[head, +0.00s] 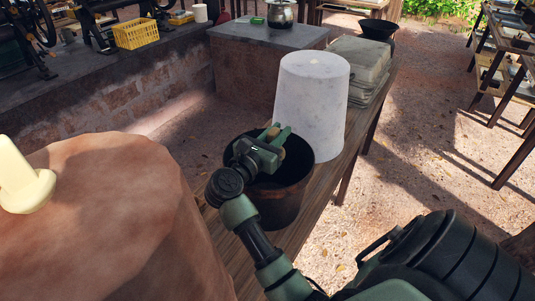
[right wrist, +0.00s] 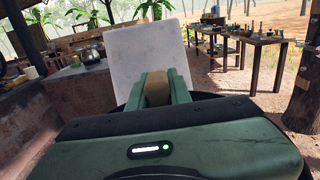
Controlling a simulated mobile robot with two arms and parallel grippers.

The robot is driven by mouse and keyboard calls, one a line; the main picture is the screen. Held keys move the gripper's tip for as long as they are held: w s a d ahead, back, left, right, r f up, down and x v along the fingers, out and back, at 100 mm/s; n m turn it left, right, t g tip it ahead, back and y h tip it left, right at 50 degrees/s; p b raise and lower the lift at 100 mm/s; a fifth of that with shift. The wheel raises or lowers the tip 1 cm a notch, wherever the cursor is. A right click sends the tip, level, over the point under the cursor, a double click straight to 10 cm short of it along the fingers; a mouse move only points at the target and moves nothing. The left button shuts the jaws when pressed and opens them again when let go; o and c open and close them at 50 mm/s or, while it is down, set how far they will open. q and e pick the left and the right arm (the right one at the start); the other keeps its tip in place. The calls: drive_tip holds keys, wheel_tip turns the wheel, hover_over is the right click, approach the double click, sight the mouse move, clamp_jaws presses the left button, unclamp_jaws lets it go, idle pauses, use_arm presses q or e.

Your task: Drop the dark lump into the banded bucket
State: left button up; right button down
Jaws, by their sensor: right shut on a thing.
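A dark bucket (head: 281,209) with a brown lower wall stands on a wooden bench, its mouth open upward. My right gripper (head: 275,134) is over the bucket's mouth in the head view. It is shut on a small brown lump (right wrist: 157,88), which shows between the fingers in the right wrist view. The fingers hide much of the lump. In the head view the gripper covers part of the bucket's opening, and its inside looks dark. I cannot tell whether the gripper is above the rim or slightly inside. My left gripper is not in view.
A tall pale speckled container (head: 312,100) stands just behind the bucket. Stacked pale sheets (head: 357,68) and a dark bowl (head: 377,28) are farther back on the bench (head: 328,190). A large pinkish-brown mass (head: 110,220) with a cream piece (head: 25,187) is at left.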

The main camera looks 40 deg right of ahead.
drive_tip(key=c, duration=1.2)
unclamp_jaws()
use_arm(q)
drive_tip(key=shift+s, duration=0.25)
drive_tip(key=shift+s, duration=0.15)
use_arm(e)
drive_tip(key=shift+r, duration=0.1)
use_arm(q)
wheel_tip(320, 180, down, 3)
drive_tip(key=b, duration=0.3)
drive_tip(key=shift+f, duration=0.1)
use_arm(e)
wheel_tip(320, 180, up, 20)
